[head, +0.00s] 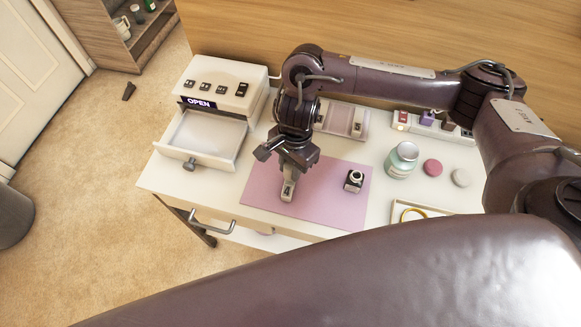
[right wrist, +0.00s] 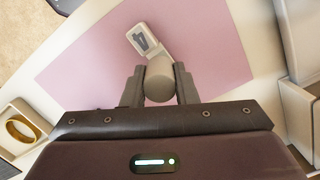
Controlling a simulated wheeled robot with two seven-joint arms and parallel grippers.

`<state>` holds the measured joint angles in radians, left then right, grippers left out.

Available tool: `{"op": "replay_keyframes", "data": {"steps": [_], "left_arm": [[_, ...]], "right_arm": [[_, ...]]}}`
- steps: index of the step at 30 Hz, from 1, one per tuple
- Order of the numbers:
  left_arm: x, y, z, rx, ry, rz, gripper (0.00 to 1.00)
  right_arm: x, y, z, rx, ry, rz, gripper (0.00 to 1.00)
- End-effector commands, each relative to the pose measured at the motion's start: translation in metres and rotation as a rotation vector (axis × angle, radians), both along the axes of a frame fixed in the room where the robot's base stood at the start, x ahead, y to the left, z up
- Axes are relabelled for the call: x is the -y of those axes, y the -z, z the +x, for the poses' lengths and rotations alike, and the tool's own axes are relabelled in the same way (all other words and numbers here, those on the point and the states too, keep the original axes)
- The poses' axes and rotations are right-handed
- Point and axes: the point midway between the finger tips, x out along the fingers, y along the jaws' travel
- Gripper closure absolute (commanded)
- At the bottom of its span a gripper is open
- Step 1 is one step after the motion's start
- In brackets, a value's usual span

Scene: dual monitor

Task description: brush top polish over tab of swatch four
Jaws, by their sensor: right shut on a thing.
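Swatch four, a pale tab with a dark "4" label (head: 288,188), lies on the pink mat (head: 325,205); it also shows in the right wrist view (right wrist: 145,40). My right gripper (head: 294,166) is above the swatch's far end. In the right wrist view its two fingers (right wrist: 159,88) are shut on a grey-beige rounded cap (right wrist: 159,78). Any brush under the cap is hidden, so I cannot tell whether it touches the tab. A small bottle with a dark top (head: 353,181) stands on the mat to the right. My left gripper is not in view.
A white box marked OPEN (head: 225,85) stands at the left above an open, empty drawer (head: 207,135). A swatch holder (head: 345,118) and polish rack (head: 430,125) stand behind. A jar (head: 401,160), pink disc (head: 432,166) and white disc (head: 461,177) are at the right.

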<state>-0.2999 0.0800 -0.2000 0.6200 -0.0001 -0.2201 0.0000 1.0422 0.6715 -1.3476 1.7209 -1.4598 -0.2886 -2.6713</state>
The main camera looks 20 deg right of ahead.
Motion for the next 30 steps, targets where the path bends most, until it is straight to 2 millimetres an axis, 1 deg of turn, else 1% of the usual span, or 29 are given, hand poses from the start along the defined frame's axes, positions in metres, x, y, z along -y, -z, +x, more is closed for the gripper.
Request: {"op": "replay_keyframes", "data": {"steps": [30], "left_arm": [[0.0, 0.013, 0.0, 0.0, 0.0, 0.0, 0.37]], "right_arm": [[0.015, 0.001, 0.026, 0.0, 0.002, -0.001, 1.0]]}}
